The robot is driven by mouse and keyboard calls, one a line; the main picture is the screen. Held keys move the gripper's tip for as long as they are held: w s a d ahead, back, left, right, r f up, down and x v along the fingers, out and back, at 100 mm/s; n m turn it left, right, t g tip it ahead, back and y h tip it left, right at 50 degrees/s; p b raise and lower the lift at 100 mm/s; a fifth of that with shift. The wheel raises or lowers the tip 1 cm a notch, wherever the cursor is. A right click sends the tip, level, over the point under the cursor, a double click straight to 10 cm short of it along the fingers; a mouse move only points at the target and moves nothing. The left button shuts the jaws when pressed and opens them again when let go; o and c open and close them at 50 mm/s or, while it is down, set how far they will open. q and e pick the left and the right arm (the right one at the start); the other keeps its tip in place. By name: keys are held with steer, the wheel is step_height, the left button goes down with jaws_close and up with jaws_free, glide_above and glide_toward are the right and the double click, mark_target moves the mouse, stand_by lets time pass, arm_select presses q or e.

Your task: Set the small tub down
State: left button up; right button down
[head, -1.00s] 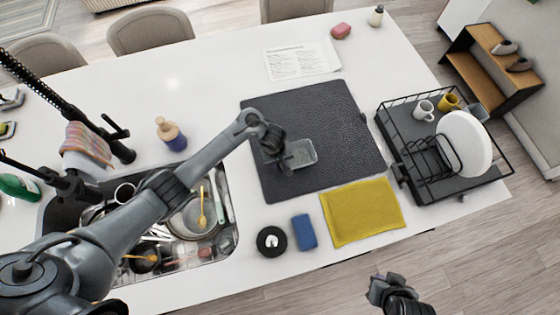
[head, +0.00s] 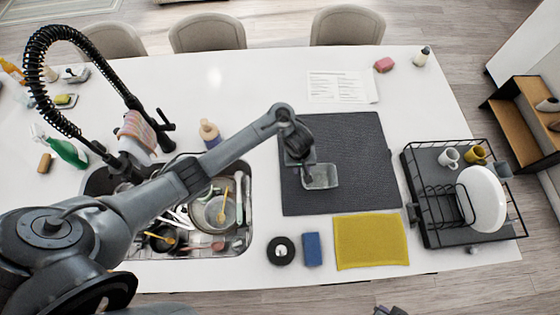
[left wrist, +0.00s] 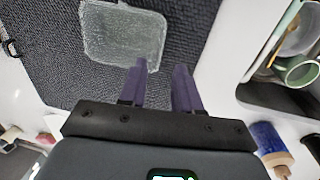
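The small tub (head: 322,177), clear and rectangular, lies at the dark mat's (head: 352,140) lower left part. It also shows in the left wrist view (left wrist: 122,35), where it looks empty and flat on the mat. My left gripper (head: 303,163) is at the tub's upper left in the head view. In the left wrist view its two purple fingers (left wrist: 160,66) are apart at one corner of the tub, with a clear gap between them. Any contact with the rim is hard to tell. Only a sliver of my right gripper (head: 390,311) shows at the bottom edge.
A yellow cloth (head: 371,241), blue sponge (head: 312,249) and black round item (head: 281,251) lie below the mat. A dish rack (head: 432,226) stands right. The mat's right half is clear.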

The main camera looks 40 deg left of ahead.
arm_select(q)
steer(key=s+d+r+m+t, duration=0.1)
steer(key=s+d+m+t, duration=0.2)
steer(key=s+d+m, duration=0.3)
steer(key=s+a+r+m, duration=0.2)
steer(key=s+a+r, duration=0.2)
steer(key=s, duration=0.4)
steer(key=s+a+r+m, duration=0.2)
steer(key=s+a+r, duration=0.2)
steer(key=s, duration=0.5)
step_height(320, 180, up, 2)
steer(key=shift+a+y, duration=0.4)
